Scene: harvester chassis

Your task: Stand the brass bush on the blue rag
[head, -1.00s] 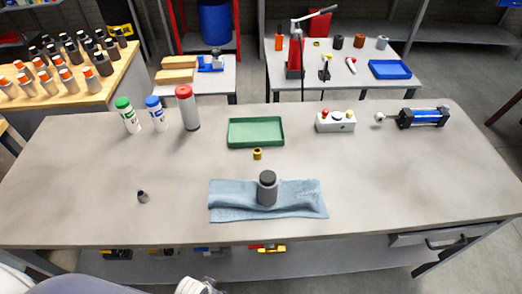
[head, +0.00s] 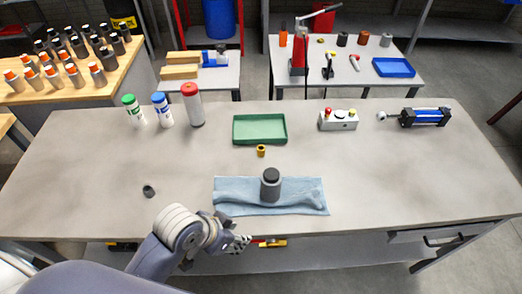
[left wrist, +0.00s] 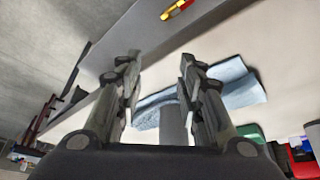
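The brass bush (head: 261,151), a small yellow ring-like piece, stands on the bench just in front of the green tray. The blue rag (head: 302,197) lies at the bench's front middle, and shows in the left wrist view (left wrist: 240,92). A grey cylinder with a dark top (head: 270,187) stands upright on it. My left gripper (head: 240,243) is at the front edge, left of and nearer than the rag. In the left wrist view its fingers (left wrist: 160,72) are apart with nothing held; the grey cylinder (left wrist: 173,125) shows beyond them. My right gripper is out of view.
A small dark grey bush (head: 148,191) lies at front left. The green tray (head: 260,142), white control box (head: 338,121), blue cylinder unit (head: 424,117) and three capped containers (head: 163,112) line the back. The bench's right front is clear.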

